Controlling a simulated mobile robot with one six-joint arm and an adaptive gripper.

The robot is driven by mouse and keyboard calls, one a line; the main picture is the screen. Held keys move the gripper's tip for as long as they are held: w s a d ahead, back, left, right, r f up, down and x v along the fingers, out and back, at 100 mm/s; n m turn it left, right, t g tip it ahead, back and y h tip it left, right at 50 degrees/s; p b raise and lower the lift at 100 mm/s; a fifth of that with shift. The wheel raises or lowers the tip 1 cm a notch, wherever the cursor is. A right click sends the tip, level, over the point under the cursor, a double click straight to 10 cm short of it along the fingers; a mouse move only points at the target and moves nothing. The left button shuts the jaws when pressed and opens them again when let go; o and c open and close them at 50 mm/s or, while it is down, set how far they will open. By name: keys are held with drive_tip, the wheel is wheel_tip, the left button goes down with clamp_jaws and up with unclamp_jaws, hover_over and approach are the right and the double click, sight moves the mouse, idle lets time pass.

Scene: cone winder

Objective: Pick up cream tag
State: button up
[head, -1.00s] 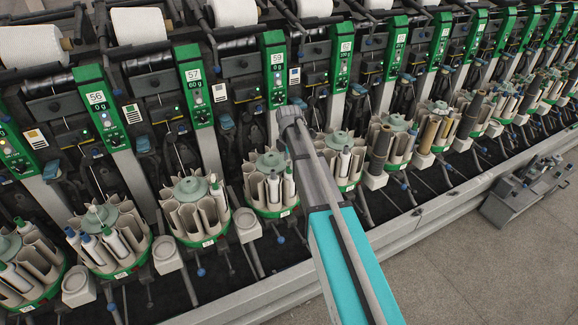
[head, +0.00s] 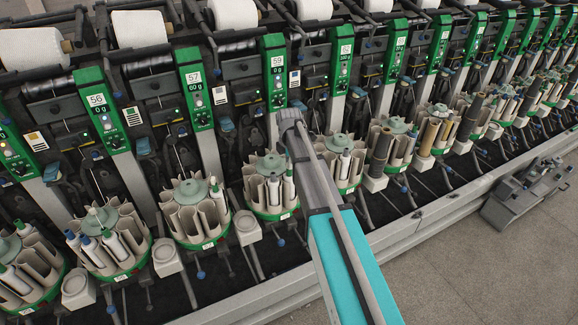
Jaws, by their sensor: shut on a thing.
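My arm reaches up from the bottom right, and its grey wrist end (head: 290,120) sits in front of the machine, just below the green panel marked 59 (head: 278,75). My jaws point away from the camera and are hidden behind the wrist, so I cannot see what is between them. No loose cream tag can be made out. Small pale cards with coloured stripes are fixed on the machine face: one left of panel 56 (head: 36,141), one beside it (head: 132,115), one right of panel 57 (head: 219,95) and one right of panel 59 (head: 294,78).
Round tube magazines (head: 193,215) with green rims line the front, several holding tubes. White yarn packages (head: 140,28) sit above. Thin levers and small cups (head: 167,257) stick out between the magazines.

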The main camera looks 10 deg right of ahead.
drive_tip(key=shift+r, duration=0.2)
drive_tip(key=shift+r+p, duration=0.75)
drive_tip(key=shift+p, duration=0.25)
drive_tip(key=s+r+p, duration=1.1)
drive_tip(key=s, duration=0.3)
drive_tip(key=shift+r, duration=0.15)
drive_tip(key=shift+r+p, duration=1.4)
drive_tip(key=shift+p, duration=0.1)
drive_tip(key=shift+f, duration=0.1)
